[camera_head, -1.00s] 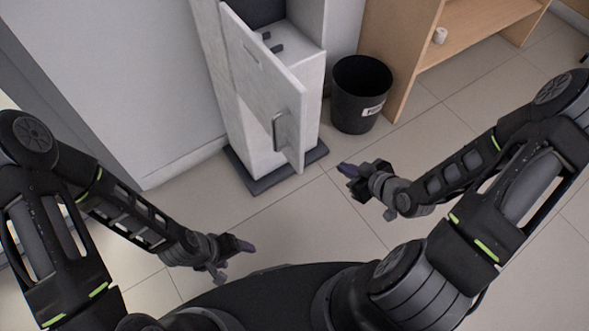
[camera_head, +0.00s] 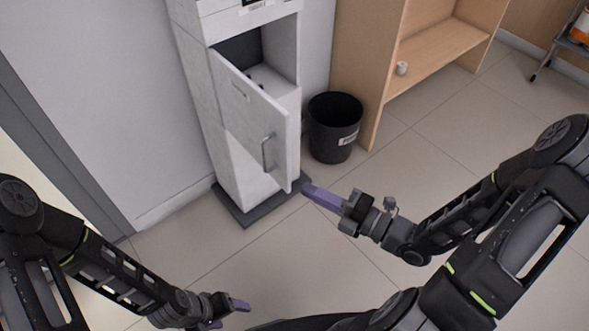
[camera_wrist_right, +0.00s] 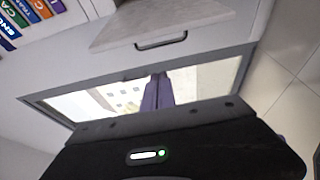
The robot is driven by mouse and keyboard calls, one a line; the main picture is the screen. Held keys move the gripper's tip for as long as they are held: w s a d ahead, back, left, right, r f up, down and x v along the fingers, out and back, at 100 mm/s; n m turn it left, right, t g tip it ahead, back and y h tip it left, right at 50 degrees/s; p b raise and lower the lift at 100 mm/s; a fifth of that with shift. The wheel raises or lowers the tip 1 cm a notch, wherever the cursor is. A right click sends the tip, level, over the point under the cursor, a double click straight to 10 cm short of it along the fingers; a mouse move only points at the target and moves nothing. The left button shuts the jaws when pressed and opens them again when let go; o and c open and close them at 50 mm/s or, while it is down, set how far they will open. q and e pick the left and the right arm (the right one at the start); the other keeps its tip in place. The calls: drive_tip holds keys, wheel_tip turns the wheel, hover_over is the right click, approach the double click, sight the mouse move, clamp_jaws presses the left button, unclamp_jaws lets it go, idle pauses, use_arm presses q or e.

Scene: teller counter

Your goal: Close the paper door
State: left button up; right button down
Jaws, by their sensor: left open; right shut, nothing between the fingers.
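The paper door (camera_head: 252,115) is a pale panel with a metal bar handle (camera_head: 268,153), on the front of a tall white cabinet (camera_head: 232,166). It stands open, swung outward, with the dark compartment (camera_head: 238,50) showing above and behind it. My right gripper (camera_head: 306,189) is shut and empty, its purple fingers pointing left near the door's lower right corner; I cannot tell if they touch. In the right wrist view its purple fingers (camera_wrist_right: 158,92) are together, below a pale panel with a dark handle (camera_wrist_right: 161,41). My left gripper (camera_head: 236,314) is open and empty, low over the floor.
The cabinet rests on a dark base (camera_head: 246,212). The tiled floor in front is clear.

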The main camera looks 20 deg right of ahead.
sight(290, 166)
drive_tip(key=w+a, duration=0.1)
drive_tip(key=w, duration=0.2)
drive_tip(key=w+a+p, duration=0.1)
drive_tip(key=w, duration=0.1)
drive_tip(key=w+a, duration=0.2)
drive_tip(key=w, duration=0.1)
drive_tip(key=shift+w+p, duration=0.3)
drive_tip(key=shift+w+d, duration=0.25)
drive_tip(key=shift+d, duration=0.4)
drive_tip(key=shift+d, duration=0.1)
